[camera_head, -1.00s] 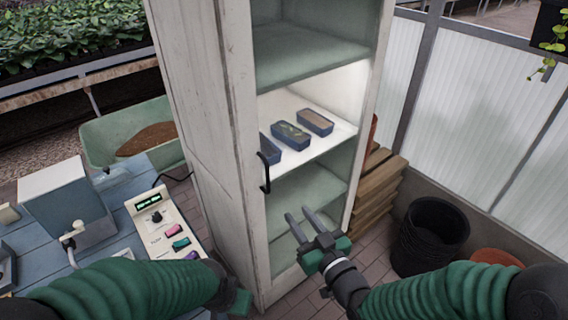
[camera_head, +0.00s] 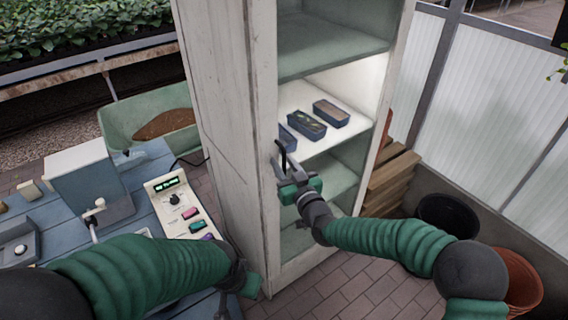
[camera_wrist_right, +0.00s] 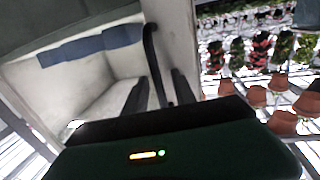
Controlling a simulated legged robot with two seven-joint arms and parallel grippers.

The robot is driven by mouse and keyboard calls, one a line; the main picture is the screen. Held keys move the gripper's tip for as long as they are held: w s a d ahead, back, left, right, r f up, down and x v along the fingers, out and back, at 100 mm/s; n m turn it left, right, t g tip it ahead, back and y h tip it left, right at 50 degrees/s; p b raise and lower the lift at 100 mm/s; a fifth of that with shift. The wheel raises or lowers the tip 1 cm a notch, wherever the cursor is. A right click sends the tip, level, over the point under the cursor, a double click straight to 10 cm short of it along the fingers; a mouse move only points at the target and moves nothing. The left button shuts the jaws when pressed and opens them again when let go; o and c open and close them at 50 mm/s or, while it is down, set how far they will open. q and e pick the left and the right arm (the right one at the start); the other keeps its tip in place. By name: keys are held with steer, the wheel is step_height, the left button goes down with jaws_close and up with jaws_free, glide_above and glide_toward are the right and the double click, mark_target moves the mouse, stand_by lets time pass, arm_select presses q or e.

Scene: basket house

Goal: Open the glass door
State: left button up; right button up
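The tall white cabinet (camera_head: 228,120) stands in the middle of the head view, with its glass door (camera_head: 330,178) in front of lit shelves. The door looks closed. Its black bar handle (camera_head: 283,157) is on the left side of the door frame; the handle also shows in the wrist view (camera_wrist_right: 151,55). My right gripper (camera_head: 281,172) is at the handle's lower part. In the wrist view the fingers are apart, with the handle between them; contact is not clear. My left gripper (camera_head: 246,283) is low at the cabinet's left, its fingers mostly hidden.
Several small blue trays (camera_head: 306,124) sit on the lit shelf. A blue worktable (camera_head: 125,190) with a control panel (camera_head: 180,205) is at left, beside a green wheelbarrow (camera_head: 150,115). Wooden crates (camera_head: 390,185) and a black pot (camera_head: 447,214) stand at right. Brick floor (camera_head: 360,285) is open in front.

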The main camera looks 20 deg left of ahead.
steer(key=shift+d, duration=0.1)
jaws_close()
stand_by(1.2)
